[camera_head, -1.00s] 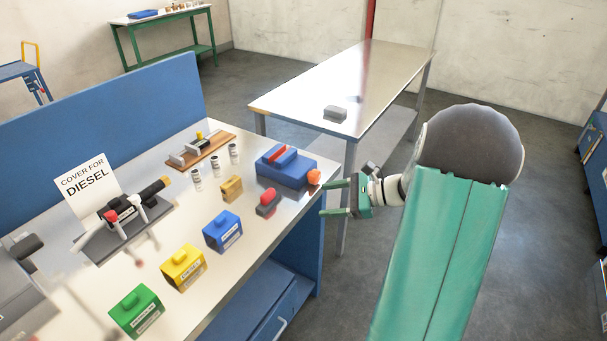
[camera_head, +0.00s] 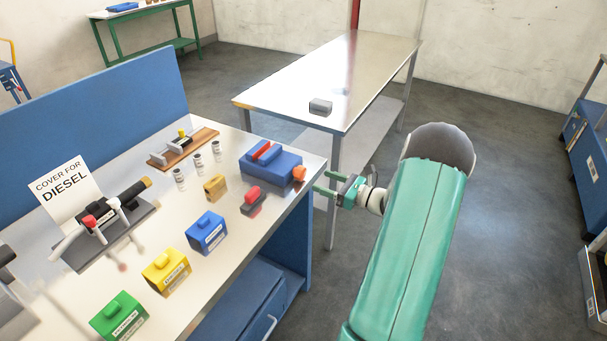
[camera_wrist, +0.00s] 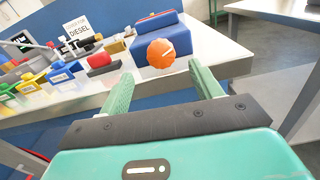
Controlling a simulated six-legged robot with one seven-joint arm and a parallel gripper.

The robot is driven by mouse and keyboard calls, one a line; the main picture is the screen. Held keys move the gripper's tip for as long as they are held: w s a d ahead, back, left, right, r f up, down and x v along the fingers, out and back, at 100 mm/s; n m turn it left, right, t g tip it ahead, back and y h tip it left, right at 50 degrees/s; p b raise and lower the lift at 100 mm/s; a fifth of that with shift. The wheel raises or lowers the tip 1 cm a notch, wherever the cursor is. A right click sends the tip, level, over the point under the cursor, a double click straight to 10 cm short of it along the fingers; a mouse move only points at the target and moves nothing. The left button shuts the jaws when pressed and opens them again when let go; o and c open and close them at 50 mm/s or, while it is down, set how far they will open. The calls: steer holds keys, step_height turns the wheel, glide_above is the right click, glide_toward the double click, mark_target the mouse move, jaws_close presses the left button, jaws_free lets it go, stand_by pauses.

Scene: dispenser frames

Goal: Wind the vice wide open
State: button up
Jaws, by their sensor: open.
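The vice is a blue block (camera_head: 275,168) with a red strip on top, near the right edge of the metal bench. An orange knob (camera_head: 299,174) sticks out of its right end. In the wrist view the orange knob (camera_wrist: 161,53) faces me, in front of the blue body (camera_wrist: 172,36). My gripper (camera_head: 326,181) is open and empty, just right of the knob and apart from it. In the wrist view my gripper (camera_wrist: 160,82) has its two green fingers spread, with the knob beyond and between their tips. The vice's jaw gap cannot be made out.
On the bench stand a red-topped block (camera_head: 253,199), a small tan block (camera_head: 215,187), blue (camera_head: 206,234), yellow (camera_head: 166,272) and green (camera_head: 118,317) boxes, and a clamp fixture (camera_head: 105,225). A metal table (camera_head: 330,85) stands behind.

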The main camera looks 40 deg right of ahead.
mark_target(304, 174)
steer(key=x, duration=0.7)
steer(key=shift+w+a, duration=0.1)
steer(key=shift+w, duration=0.25)
steer(key=c, duration=1)
